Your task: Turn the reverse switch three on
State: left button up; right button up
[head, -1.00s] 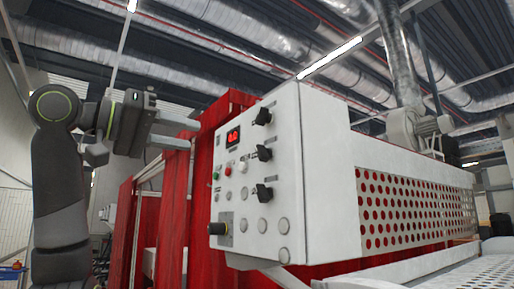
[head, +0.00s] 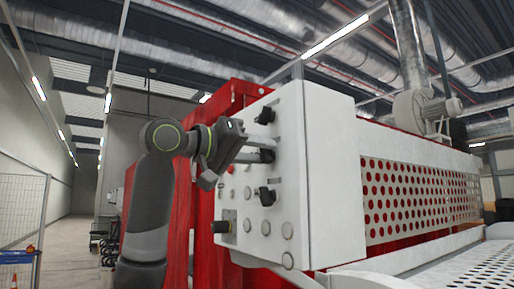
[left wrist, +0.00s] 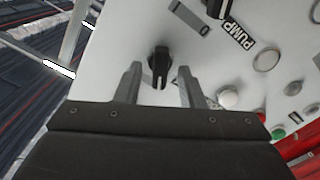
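A white control panel (head: 290,180) carries three black rotary switches in a column. The top switch (head: 265,115) and bottom switch (head: 265,196) are clear; the middle switch (head: 267,155) is partly hidden by my left gripper (head: 271,149). In the left wrist view, a black knob (left wrist: 158,62) sits between the tips of my open left gripper (left wrist: 159,84), with gaps on both sides. Another knob (left wrist: 215,6) shows at the top edge, near a "PUMP" label (left wrist: 237,37). I cannot read any label marking the reverse switch. My right gripper is not in view.
A white push button (left wrist: 228,98), a red button (left wrist: 260,115) and a green button (left wrist: 278,133) lie beside my fingers. A perforated guard (head: 415,198) runs right of the panel.

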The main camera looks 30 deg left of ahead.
pick_arm(q)
jog(key=shift+s, duration=0.15)
jog(key=shift+c, duration=1.4)
grip_shut()
